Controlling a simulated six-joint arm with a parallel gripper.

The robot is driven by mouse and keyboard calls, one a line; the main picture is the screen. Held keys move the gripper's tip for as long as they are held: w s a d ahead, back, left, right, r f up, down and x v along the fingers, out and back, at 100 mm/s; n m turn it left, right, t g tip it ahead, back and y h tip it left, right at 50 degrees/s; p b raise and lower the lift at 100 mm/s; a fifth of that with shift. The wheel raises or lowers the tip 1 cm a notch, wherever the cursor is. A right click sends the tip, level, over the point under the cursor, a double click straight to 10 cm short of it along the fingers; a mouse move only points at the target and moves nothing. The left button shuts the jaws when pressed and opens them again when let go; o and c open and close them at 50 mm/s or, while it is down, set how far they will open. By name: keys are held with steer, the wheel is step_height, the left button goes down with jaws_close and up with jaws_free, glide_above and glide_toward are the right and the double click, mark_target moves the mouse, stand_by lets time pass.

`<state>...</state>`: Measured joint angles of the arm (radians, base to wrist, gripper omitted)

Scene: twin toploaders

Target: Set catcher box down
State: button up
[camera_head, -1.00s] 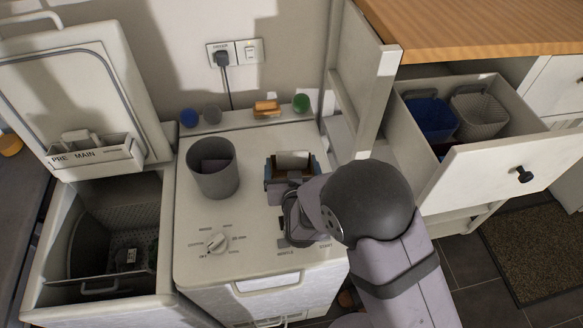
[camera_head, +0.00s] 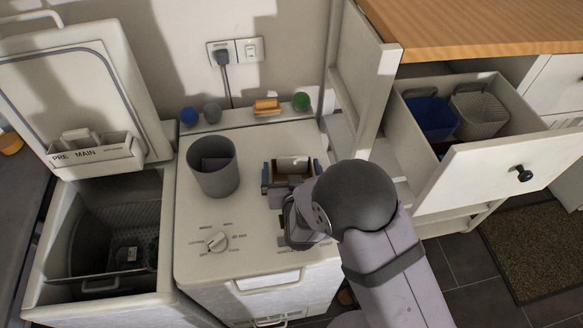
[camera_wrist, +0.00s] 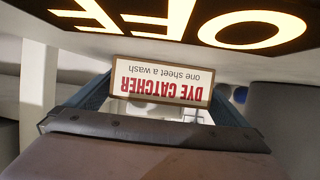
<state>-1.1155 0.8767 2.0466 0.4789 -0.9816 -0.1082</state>
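The catcher box (camera_head: 293,166) is a small white and brown box. Its label, "DYE CATCHER, one sheet a wash", reads upside down in the wrist view (camera_wrist: 160,83). My gripper (camera_head: 291,174) has its blue-grey fingers on either side of the box. In the wrist view the fingers (camera_wrist: 162,98) lie against its two side edges, so it appears held. The box is low over the white dryer top (camera_head: 255,210), right of the grey bin. My wrist hides the near side, and I cannot tell whether its underside touches the top.
A grey bin (camera_head: 213,171) stands left of the box. Blue, grey and green balls (camera_head: 301,101) and an orange brush-like item (camera_head: 266,106) line the back ledge. An open washer (camera_head: 62,205) is left. An open drawer (camera_head: 500,165) with baskets is right.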

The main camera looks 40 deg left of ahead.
steer(key=shift+d+b+v, duration=0.15)
steer(key=shift+b+v, duration=0.55)
steer(key=shift+v, duration=1.15)
steer(key=shift+d+b+v, duration=0.15)
steer(key=shift+b+v, duration=0.55)
steer(key=shift+v, duration=1.1)
steer(key=shift+w+f, duration=0.1)
steer(key=shift+f, duration=0.1)
